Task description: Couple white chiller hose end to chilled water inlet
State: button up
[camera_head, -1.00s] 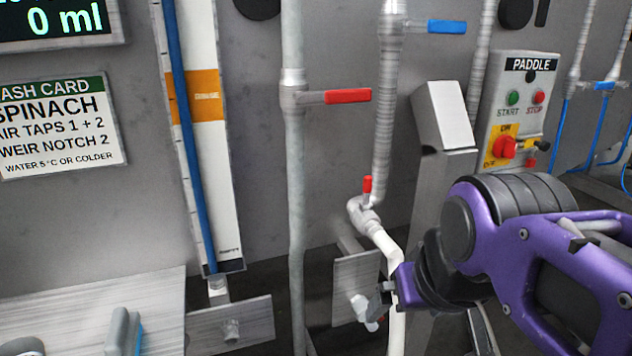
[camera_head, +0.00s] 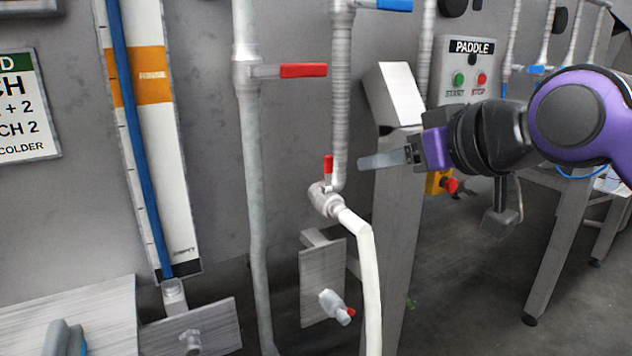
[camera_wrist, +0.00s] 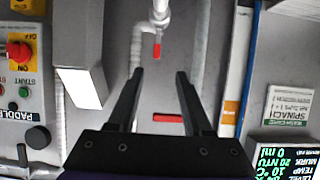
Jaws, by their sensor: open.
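The white hose (camera_head: 370,285) rises from the bottom of the head view and bends at the top. Its upper end meets the pale inlet fitting (camera_head: 326,200) below a ribbed pipe; they look joined, with no visible gap. A small red lever (camera_head: 328,166) stands up on this fitting. The fitting and lever also show in the wrist view (camera_wrist: 157,48), beyond the fingertips. My gripper (camera_head: 364,162) is open and empty, right of the fitting and a little above it, pointing left and clear of the hose. In the wrist view its fingers (camera_wrist: 159,74) are spread with nothing between them.
A plate (camera_head: 318,262) with a capped-looking stub (camera_head: 335,306) is below the fitting. A red-handled valve (camera_head: 290,71) is on the pipe at left. A slanted metal post (camera_head: 393,95) and the paddle control box (camera_head: 468,70) stand behind my gripper.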

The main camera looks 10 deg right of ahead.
aim_at(330, 164)
jog(key=shift+t, duration=0.3)
jog(key=x, duration=0.6)
jog(key=b+x, duration=0.1)
jog(key=x, duration=1)
jog(key=shift+w+r+b, duration=0.15)
jog(key=shift+w+b, duration=0.15)
jog(key=shift+w, duration=0.2)
jog(key=shift+c, duration=0.3)
grip_shut()
